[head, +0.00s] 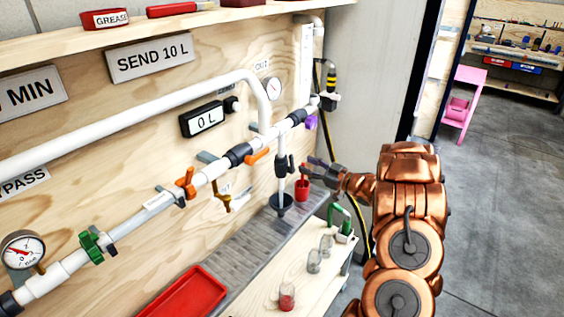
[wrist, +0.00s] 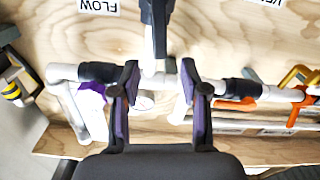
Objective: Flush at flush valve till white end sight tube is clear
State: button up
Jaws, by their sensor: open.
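I cannot tell for sure that this is the flush valve. My copper arm reaches in from the right, and my gripper (head: 312,174) is open and empty beside the drop pipe. In the wrist view my gripper (wrist: 160,85) has its purple-padded fingers apart, with the white pipe (wrist: 155,80) and the black valve (wrist: 156,28) beyond the gap. I cannot tell which pipe piece is the sight tube.
Orange handles (head: 186,183), a green handle (head: 91,247) and a purple handle (head: 310,122) line the pipe. A counter reads 0 L (head: 206,120). A red cup (head: 302,190), glass jars (head: 313,262) and a red tray (head: 222,286) stand below. Open floor lies right.

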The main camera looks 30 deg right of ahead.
aim_at(292, 159)
jog(key=p+x, duration=0.2)
jog(key=x, duration=0.5)
jog(key=shift+w, duration=0.15)
jog(key=shift+a, duration=0.1)
grip_shut()
dwell(0.4)
